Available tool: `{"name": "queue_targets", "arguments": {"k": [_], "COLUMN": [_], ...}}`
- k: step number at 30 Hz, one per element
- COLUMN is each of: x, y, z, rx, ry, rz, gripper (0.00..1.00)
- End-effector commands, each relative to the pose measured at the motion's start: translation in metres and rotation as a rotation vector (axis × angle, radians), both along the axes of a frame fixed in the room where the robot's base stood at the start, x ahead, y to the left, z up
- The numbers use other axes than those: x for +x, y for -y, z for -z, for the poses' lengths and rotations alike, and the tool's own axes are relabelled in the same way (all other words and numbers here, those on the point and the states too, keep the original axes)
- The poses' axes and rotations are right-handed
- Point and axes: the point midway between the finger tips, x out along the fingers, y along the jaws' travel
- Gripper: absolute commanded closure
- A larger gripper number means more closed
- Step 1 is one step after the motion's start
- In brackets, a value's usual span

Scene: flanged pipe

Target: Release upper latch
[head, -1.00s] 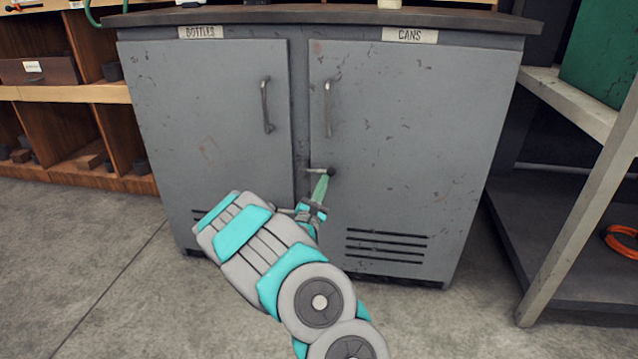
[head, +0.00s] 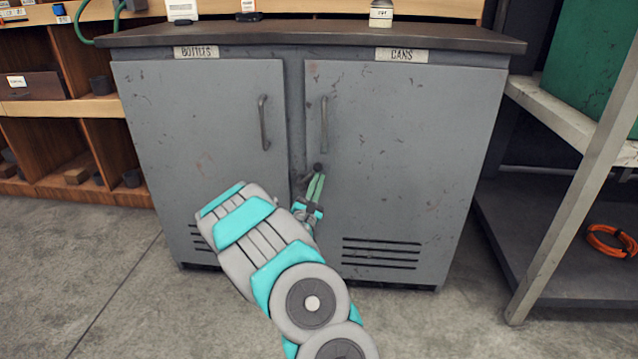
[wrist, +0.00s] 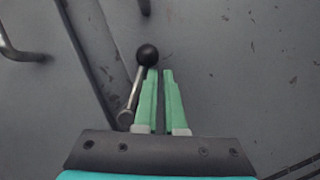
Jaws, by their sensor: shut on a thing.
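The latch is a short metal lever with a black ball knob, beside the seam of the right cabinet door, below that door's handle. In the head view its knob (head: 318,167) is at my fingertips. In the wrist view the lever (wrist: 134,92) slants up and right from its pivot to the knob. My gripper (head: 317,178) has pale green fingers, also in the wrist view (wrist: 160,73), closed to a narrow gap at the latch. The left finger overlaps the lever's knob end; the exact contact is hard to see. No second latch shows; my arm covers the lower seam.
The grey cabinet has a left door (head: 215,120) labelled BOTTLES and a right door (head: 410,140) labelled CANS. Each has a bar handle, the right one (head: 324,125) just above the latch. A metal shelf (head: 570,120) stands at right. Floor is clear at left.

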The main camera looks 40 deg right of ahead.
Motion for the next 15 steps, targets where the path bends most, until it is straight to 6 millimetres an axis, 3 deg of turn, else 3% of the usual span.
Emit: {"name": "queue_targets", "arguments": {"k": [1,15], "x": [-0.003,0.007], "y": [0.002,-0.005], "z": [-0.012,-0.038], "rx": [-0.006,-0.054], "ry": [0.012,-0.024], "rz": [0.012,0.017], "gripper": [1.00,1.00]}}
